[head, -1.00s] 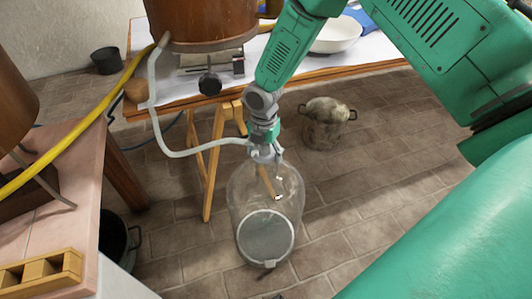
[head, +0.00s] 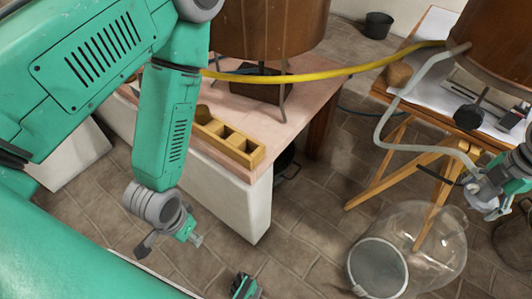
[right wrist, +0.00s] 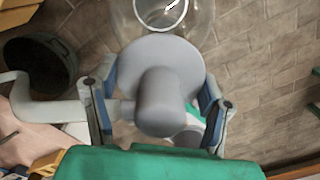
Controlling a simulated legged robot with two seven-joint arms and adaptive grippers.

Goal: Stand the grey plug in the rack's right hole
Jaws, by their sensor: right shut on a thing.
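The grey plug (right wrist: 165,100), a cylinder with a wide disc, sits between the fingers of my right gripper (right wrist: 158,108) in the right wrist view. That gripper (head: 490,195) is shut on it at the right edge of the head view, near the neck end of a clear glass flask (head: 440,245). I cannot tell whether the plug is clear of the flask. The wooden rack (head: 255,156), with square holes in a row, lies on the pink-topped bench (head: 290,120).
A yellow hose (head: 320,77) crosses above the bench. A wooden trestle (head: 400,165) stands behind the flask. A dark pot (head: 286,163) is beside the bench. The bench front is clear.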

